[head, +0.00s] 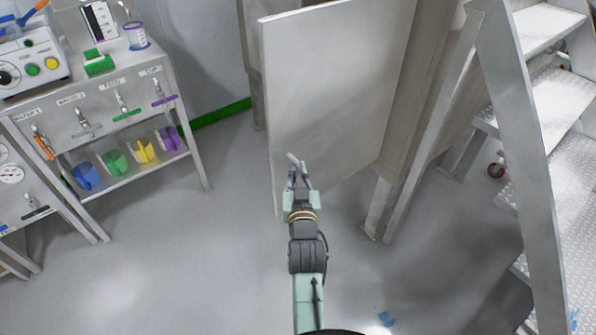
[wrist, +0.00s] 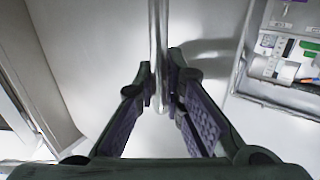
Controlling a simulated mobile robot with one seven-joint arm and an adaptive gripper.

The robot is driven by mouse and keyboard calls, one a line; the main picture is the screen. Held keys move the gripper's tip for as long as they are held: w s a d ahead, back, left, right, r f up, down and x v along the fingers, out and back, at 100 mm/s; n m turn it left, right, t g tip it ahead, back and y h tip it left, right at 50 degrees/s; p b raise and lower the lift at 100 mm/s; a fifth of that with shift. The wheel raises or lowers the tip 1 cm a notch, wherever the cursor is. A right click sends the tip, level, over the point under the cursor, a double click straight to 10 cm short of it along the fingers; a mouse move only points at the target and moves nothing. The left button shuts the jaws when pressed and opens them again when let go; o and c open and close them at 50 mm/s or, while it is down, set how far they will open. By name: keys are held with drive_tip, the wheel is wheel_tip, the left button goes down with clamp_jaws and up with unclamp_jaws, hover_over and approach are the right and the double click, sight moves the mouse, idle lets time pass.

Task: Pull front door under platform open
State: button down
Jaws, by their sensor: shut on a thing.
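The front door (head: 335,95) is a plain pale grey panel beside the stepped platform. It appears to stand swung out, with its free edge at the left and floor visible past that edge. My gripper (head: 298,172) is at the lower part of the door's face, near the free edge. In the wrist view my gripper (wrist: 160,88) has its fingers closed around a slim upright metal handle (wrist: 158,35). The handle's top end (head: 292,157) shows just past the fingertips in the head view; its lower part is hidden by the gripper.
Metal stairs (head: 565,125) and a sloping post (head: 517,120) stand at the right. Blue scraps (head: 386,319) lie on the floor. The floor between bench and door is clear.

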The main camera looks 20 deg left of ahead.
drive_tip(key=shift+s+a+r, duration=0.1)
drive_tip(key=shift+a+r, duration=0.1)
drive_tip(key=c, duration=1.7)
unclamp_jaws()
drive_tip(key=shift+o, duration=0.2)
drive_tip(key=shift+d, duration=0.1)
